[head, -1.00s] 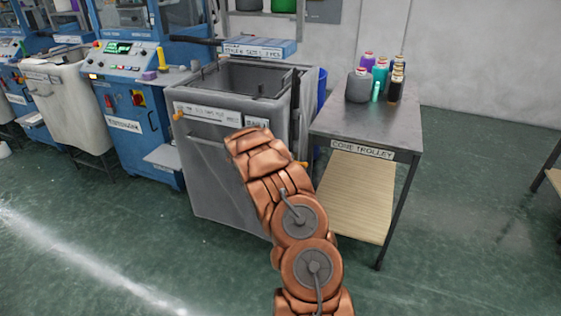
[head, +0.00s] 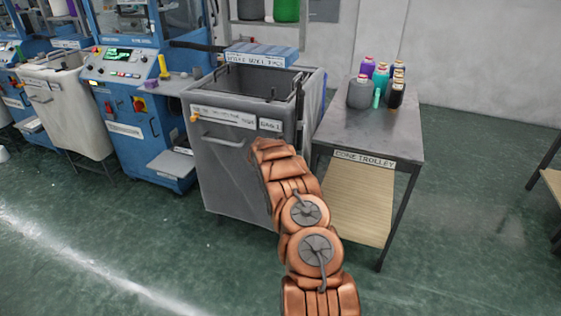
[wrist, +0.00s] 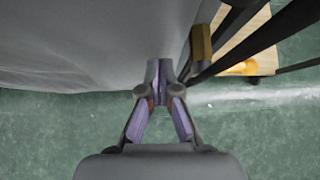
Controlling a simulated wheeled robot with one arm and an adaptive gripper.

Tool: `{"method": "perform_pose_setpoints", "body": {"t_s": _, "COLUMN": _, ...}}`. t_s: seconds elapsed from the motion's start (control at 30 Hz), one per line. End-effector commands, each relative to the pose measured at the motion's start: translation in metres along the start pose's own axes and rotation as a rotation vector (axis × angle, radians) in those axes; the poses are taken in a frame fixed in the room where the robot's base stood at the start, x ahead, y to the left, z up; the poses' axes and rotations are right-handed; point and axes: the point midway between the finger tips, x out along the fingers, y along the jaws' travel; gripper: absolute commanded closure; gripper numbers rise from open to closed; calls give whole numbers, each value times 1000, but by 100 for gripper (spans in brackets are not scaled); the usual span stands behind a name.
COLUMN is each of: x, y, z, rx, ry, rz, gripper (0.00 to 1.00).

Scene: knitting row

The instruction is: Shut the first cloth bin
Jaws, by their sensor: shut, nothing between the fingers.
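The grey cloth bin (head: 235,165) stands in the middle of the head view with its top open. It has white labels and a handle on its front, an orange knob (head: 194,117) at the front's upper left, and a dark frame around the mouth. A blue labelled panel (head: 262,55) is at its back edge. In the head view my arm covers the bin's front right corner and hides my gripper. In the wrist view my gripper (wrist: 161,82) is shut and empty, close to a grey bin wall (wrist: 80,40); I cannot tell whether it touches.
The cone trolley (head: 365,135), with several thread cones on top, stands close on the bin's right. A blue knitting machine (head: 130,110) stands on its left, with a pale bin (head: 65,110) beyond. Green floor in front is clear. A brass-coloured piece (wrist: 201,42) is near my fingers.

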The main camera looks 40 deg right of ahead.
Motion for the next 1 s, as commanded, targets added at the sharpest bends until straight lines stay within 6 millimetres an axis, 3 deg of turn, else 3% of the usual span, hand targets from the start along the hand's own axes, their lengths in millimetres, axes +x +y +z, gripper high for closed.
{"method": "perform_pose_setpoints", "body": {"t_s": 0.57, "x": -1, "y": -6, "z": 9, "rx": 9, "ry": -18, "rz": 1, "gripper": 100}}
{"method": "perform_pose_setpoints", "body": {"t_s": 1.0, "x": -22, "y": 6, "z": -18, "rx": 0, "ry": -10, "rz": 6, "gripper": 100}}
